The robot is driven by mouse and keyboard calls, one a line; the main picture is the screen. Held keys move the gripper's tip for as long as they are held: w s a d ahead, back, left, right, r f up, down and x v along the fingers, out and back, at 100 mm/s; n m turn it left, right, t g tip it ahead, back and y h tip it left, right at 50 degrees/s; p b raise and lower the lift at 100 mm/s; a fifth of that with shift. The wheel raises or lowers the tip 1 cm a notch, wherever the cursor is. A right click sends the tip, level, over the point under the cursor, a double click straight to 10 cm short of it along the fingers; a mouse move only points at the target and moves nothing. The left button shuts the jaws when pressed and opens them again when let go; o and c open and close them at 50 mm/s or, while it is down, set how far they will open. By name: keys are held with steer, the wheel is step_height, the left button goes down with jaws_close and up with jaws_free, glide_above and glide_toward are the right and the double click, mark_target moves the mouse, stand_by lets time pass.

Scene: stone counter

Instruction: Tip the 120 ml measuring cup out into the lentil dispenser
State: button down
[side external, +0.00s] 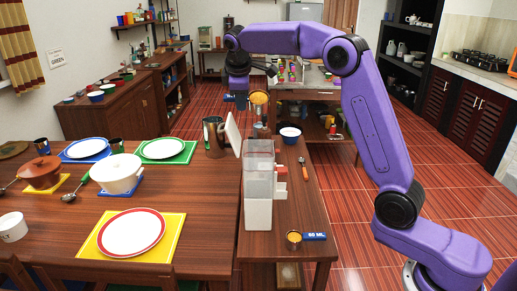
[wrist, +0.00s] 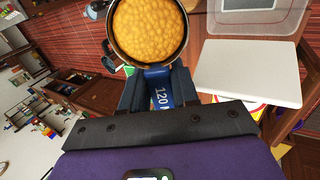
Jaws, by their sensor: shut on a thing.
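The 120 ml measuring cup (wrist: 150,30) is full of orange-yellow lentils and its blue handle (wrist: 160,85) is marked 120. My gripper (wrist: 158,92) is shut on that handle. In the side view the cup (side external: 259,98) is held high, roughly level, beyond and above the lentil dispenser; my gripper (side external: 240,100) is beside it. The dispenser (side external: 259,185) is a tall, clear and white box on the counter, with its white lid (side external: 233,133) swung open. In the wrist view, the dispenser's clear top (wrist: 258,20) and the lid (wrist: 248,75) are to the cup's right.
A 60 ml cup (side external: 294,238) with lentils stands in front of the dispenser. A metal pitcher (side external: 214,137) stands near the lid. Plates and pots cover the left table.

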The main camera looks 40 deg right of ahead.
steer(key=shift+s+a+r+t+h, duration=0.4)
steer(key=shift+s+a+t+h, duration=0.3)
steer(key=shift+a, duration=0.05)
stand_by(0.5)
steer(key=shift+s+a+r+t+h, duration=0.2)
steer(key=shift+s+a+t+h, duration=0.05)
steer(key=shift+t+h, duration=0.45)
stand_by(0.5)
steer(key=shift+s+a+f+t+h, duration=0.15)
steer(key=shift+f+t+h, duration=0.45)
stand_by(0.8)
steer(key=shift+s+a+r+t+h, duration=0.1)
steer(key=shift+s+r+t+h, duration=0.05)
steer(key=shift+t+h, duration=0.45)
stand_by(0.7)
steer(key=shift+s+a+r+t+h+b, duration=0.15)
steer(key=shift+r+t+h+b, duration=0.25)
steer(key=shift+r+t+h, duration=0.35)
stand_by(0.6)
steer(key=shift+s+a+r+t+h+b, duration=0.3)
steer(key=shift+s+a+t+h+b, duration=0.15)
steer(key=shift+s+a, duration=0.1)
stand_by(0.9)
